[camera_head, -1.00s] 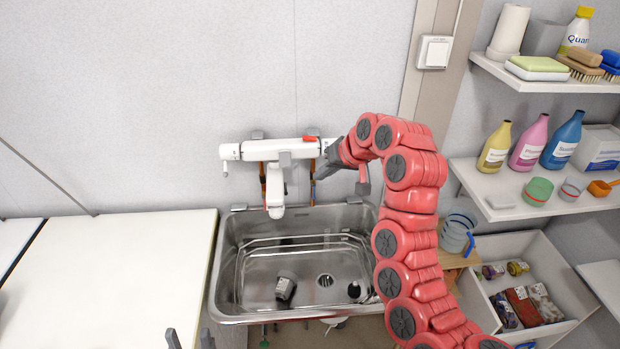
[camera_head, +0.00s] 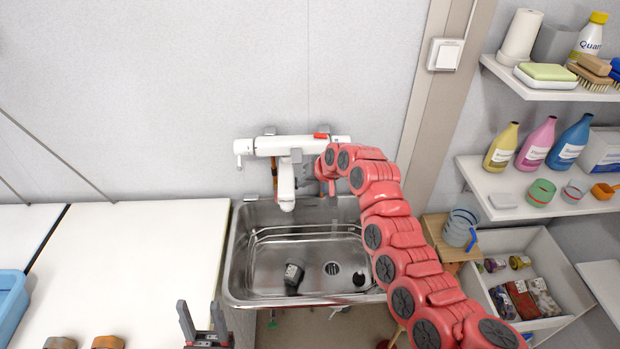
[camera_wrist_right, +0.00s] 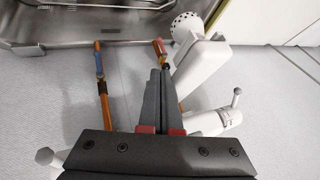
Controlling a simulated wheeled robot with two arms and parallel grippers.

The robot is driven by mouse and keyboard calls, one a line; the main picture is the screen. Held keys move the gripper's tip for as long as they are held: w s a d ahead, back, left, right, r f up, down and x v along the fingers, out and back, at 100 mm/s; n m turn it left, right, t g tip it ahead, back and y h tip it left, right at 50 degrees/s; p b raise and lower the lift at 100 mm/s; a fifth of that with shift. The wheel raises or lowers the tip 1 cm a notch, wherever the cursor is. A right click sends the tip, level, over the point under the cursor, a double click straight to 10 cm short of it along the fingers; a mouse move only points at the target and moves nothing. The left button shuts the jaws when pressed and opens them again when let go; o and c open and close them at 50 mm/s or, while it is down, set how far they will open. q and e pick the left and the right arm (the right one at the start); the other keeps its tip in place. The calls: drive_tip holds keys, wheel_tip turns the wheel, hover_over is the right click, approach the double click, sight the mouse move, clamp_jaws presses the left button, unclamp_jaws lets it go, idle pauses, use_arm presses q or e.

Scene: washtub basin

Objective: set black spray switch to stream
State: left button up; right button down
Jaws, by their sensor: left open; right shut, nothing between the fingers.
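The white faucet body (camera_head: 290,145) is on the wall above the sink, with a white spray head (camera_head: 286,185) hanging from its middle. The spray head's perforated face (camera_wrist_right: 187,25) shows in the right wrist view. I cannot make out a black spray switch in either view. My right gripper (camera_wrist_right: 160,75) is shut and empty, with its fingertips close beside the spray head; I cannot tell whether they touch. In the head view its fingers are hidden behind my red right arm. My left gripper (camera_head: 200,306) is open and empty near the bottom edge.
The steel sink (camera_head: 240,262) holds a dark cup (camera_head: 293,277) and another dark object (camera_head: 358,279). Hoses (camera_wrist_right: 104,100) run along the wall near the right gripper. The white counter (camera_head: 130,250) on the left is mostly clear. Shelves with bottles stand on the right.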

idle(0.4)
wheel_tip(320, 180, down, 2)
drive_tip(key=n+t+b, duration=0.1)
drive_tip(key=t+b, duration=0.2)
drive_tip(key=b, duration=0.7)
drive_tip(key=t+b, duration=0.3)
drive_tip(key=b, duration=0.7)
drive_tip(key=shift+f+n+y, duration=0.1)
drive_tip(key=shift+n+y, duration=0.3)
drive_tip(key=shift+r, duration=0.85)
drive_tip(key=shift+f, duration=0.1)
